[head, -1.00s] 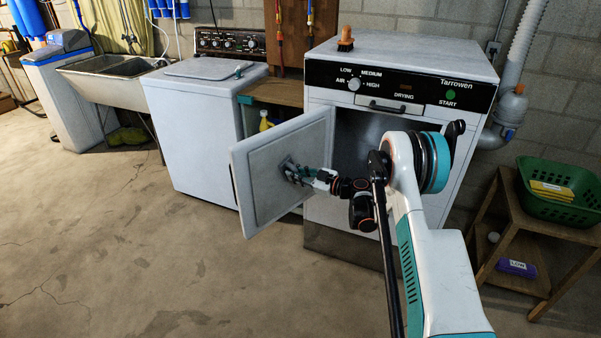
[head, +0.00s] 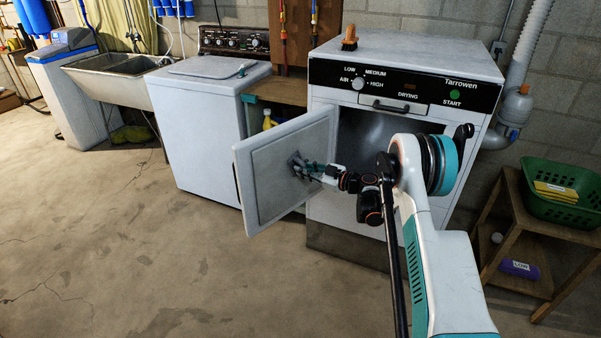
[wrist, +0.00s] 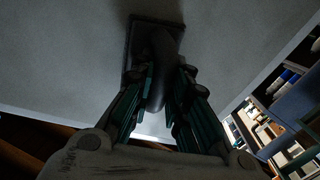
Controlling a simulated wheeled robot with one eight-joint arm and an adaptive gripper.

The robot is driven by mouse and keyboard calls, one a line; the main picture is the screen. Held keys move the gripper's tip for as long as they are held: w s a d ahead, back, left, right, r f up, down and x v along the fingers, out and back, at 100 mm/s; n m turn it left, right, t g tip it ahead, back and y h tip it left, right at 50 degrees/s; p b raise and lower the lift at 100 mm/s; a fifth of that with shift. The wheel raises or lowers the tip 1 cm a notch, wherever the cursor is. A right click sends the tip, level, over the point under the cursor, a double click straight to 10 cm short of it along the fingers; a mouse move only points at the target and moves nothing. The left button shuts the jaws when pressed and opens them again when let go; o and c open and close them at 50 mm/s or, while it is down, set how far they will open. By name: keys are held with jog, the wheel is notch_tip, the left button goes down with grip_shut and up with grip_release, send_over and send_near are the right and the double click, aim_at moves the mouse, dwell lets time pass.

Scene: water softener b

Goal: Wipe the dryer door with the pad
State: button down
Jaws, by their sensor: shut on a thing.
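The dryer door (head: 270,190) is a pale grey panel that stands wide open at the dryer's left side, its inner face toward me. My gripper (head: 301,167) is at the middle of that face, shut on the dark pad (head: 294,161). In the wrist view, my gripper's fingers (wrist: 160,95) close around the handle of the pad (wrist: 133,52). The pad's flat base lies against or very near the door's surface (wrist: 60,60); exact contact is hard to tell.
The dryer (head: 400,75) has a small brown-topped object (head: 350,38) on top. A washer (head: 205,125) and a sink (head: 115,75) stand to the left. A wooden stand (head: 530,235) with a green basket (head: 563,192) is at right. The floor (head: 140,240) in front is clear.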

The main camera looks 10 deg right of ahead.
jog(key=w+d, duration=0.2)
jog(key=d, duration=0.1)
jog(key=shift+w+d, duration=0.15)
jog(key=shift+d, duration=0.05)
dwell(0.3)
jog(key=shift+s+a+r, duration=0.1)
jog(key=shift+s+a, duration=0.25)
jog(key=shift+a, duration=0.35)
jog(key=shift+s+a+f, duration=0.1)
jog(key=shift+s+a, duration=0.3)
jog(key=shift+a, duration=0.25)
jog(key=shift+s+a+r, duration=0.1)
jog(key=shift+s+a, duration=0.25)
jog(key=shift+a, duration=0.35)
jog(key=shift+s+a, duration=0.5)
jog(key=shift+a, duration=0.25)
jog(key=shift+s+a, duration=0.5)
jog(key=shift+a, duration=0.25)
jog(key=shift+d, duration=0.1)
jog(key=s+d, duration=0.3)
jog(key=s, duration=0.2)
